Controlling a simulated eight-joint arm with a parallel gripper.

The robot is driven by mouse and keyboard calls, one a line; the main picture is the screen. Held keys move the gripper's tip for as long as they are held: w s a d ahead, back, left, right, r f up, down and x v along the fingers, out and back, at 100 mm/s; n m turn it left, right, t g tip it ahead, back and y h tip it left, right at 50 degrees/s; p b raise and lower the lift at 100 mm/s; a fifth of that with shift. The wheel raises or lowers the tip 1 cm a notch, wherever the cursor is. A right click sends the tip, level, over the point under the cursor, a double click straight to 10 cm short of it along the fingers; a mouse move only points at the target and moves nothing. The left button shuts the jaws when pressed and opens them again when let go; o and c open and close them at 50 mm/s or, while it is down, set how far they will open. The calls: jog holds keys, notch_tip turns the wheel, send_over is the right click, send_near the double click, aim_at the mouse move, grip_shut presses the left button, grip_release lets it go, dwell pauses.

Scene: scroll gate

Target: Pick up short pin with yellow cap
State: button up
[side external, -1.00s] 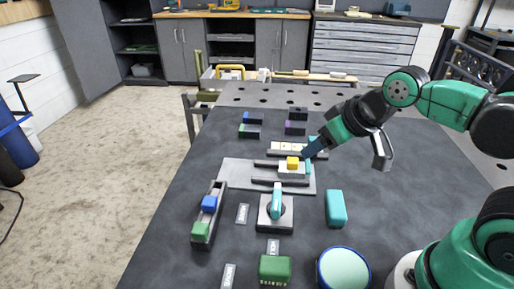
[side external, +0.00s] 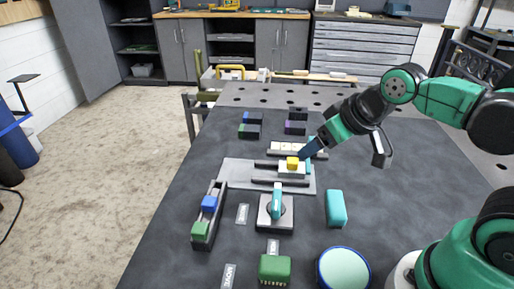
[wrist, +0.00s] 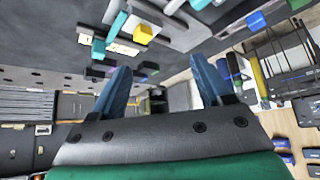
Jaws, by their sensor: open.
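A yellow cap (side external: 292,161) sits on a pale block between dark rails on a grey plate (side external: 237,174). The cap also shows in the wrist view (wrist: 143,35), near the top. Any pin shaft under it is hidden.
A teal upright piece (side external: 308,167) stands close to the cap's right. Behind is a rack of pale tiles (side external: 283,148). In front are a teal-handled lever (side external: 276,203), a teal block (side external: 336,208) and a tray with blue and green blocks (side external: 220,188). The table's right side is fairly clear.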

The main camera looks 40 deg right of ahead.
jog(key=n+g, duration=0.6)
jog(key=n, duration=0.2)
send_over(293, 160)
jog(key=f, duration=0.4)
jog(key=shift+s+a, duration=0.1)
jog(key=shift+s, duration=0.1)
jog(key=shift+w+f+n+g, duration=0.25)
jog(key=shift+f+n+g, duration=0.15)
jog(key=shift+f+g, duration=0.1)
jog(key=shift+f, duration=2.7)
grip_shut()
